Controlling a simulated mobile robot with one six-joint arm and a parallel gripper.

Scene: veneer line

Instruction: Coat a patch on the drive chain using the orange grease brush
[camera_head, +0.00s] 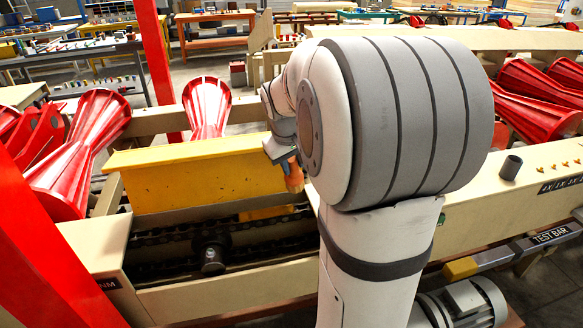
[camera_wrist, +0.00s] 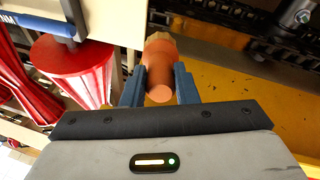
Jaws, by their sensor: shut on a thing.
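The orange grease brush (camera_wrist: 159,78) is held between the blue fingers of my gripper (camera_wrist: 160,83) in the wrist view, its pale tip pointing away from me. In the head view the brush (camera_head: 294,178) hangs below my gripper (camera_head: 284,160), beside the right end of the yellow panel. The dark drive chain (camera_head: 165,237) runs in an open trough, below and left of the brush in the picture. In the wrist view the chain (camera_wrist: 233,17) shows at the upper right, apart from the brush tip. My arm hides the trough's right end.
The yellow panel (camera_head: 195,178) stands behind the trough. A dark round shaft end (camera_head: 212,256) sticks out by the chain. Red ribbed rollers (camera_head: 90,140) and a red post (camera_head: 50,240) stand at the left. A dark cup (camera_head: 510,167) stands on the beam at right.

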